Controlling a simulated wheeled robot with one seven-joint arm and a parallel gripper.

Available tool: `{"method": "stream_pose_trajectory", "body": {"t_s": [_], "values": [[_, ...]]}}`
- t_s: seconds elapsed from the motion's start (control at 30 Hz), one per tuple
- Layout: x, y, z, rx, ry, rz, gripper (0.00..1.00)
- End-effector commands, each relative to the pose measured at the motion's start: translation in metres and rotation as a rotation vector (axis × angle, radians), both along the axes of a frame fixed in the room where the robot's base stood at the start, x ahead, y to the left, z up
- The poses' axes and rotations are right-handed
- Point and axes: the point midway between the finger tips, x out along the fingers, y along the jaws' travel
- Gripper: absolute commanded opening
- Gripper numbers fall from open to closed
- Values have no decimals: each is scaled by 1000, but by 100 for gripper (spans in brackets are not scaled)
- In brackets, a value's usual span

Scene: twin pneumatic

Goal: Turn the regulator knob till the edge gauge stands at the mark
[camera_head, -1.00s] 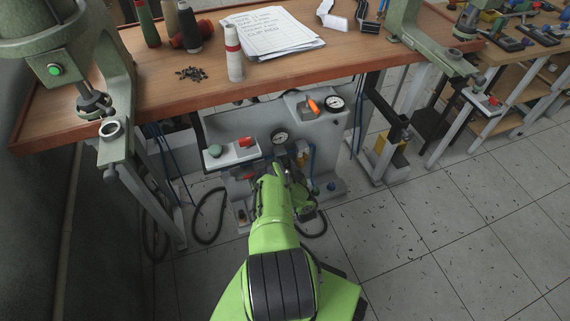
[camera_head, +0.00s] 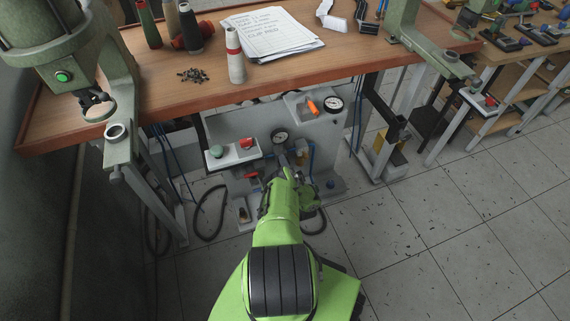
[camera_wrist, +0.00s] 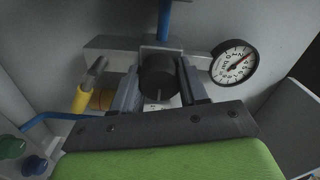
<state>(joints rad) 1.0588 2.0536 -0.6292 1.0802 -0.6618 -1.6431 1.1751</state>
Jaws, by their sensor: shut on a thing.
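The regulator knob (camera_wrist: 158,77) is a black round knob in the middle of the wrist view. My gripper (camera_wrist: 160,92) is shut on it, with one grey finger on each side. The gauge (camera_wrist: 234,63) with a white dial and black rim sits just right of the knob; its needle points to the upper right. A red mark on the dial is too small to read surely. In the head view this gauge (camera_head: 280,136) shows above my green arm, which hides the knob and my fingers.
A second gauge (camera_head: 333,104) and an orange-handled part (camera_head: 312,108) sit higher on the grey panel. A green button (camera_head: 216,151) and red button (camera_head: 246,143) are on a box at left. A yellow fitting (camera_wrist: 80,98) stands left of the knob. The wooden table (camera_head: 290,75) overhangs the panel.

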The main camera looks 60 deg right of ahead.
Motion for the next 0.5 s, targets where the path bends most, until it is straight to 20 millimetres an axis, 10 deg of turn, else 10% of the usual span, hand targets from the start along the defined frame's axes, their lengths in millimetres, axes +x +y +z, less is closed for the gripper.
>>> {"method": "stream_pose_trajectory", "body": {"t_s": [0.5], "values": [[-1,-2,1,33,-39,-3,13]]}}
